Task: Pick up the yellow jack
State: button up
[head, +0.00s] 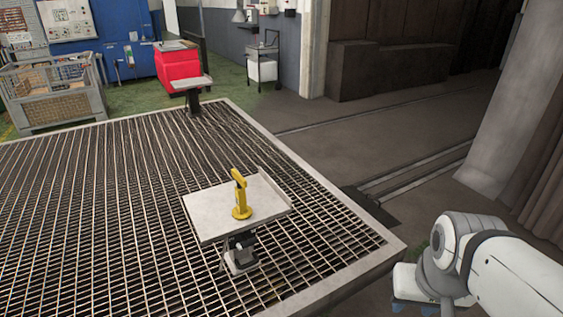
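The yellow jack (240,198) stands upright on a small light-grey table top (268,205), left of the picture's middle. Its round base rests on the top and a narrower arm rises from it. My arm shows at the lower right, apart from the table. My gripper is not in the picture, so what it holds is not shown.
The small table's stand (240,258) rests on a raised metal grating (100,210) with a pale rim. A second small stand (192,88) is at its far edge. Behind are a red cabinet (178,66), a wire crate (52,98) and a trolley (263,67). Dark floor lies at right.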

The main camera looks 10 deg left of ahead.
aim_at(242, 212)
jog(key=u, duration=0.45)
jog(key=i, duration=1.3)
jog(key=u, duration=0.9)
jog(key=k, duration=0.75)
jog(key=u, duration=0.15)
jog(key=i, duration=0.8)
jog(key=z, duration=0.1)
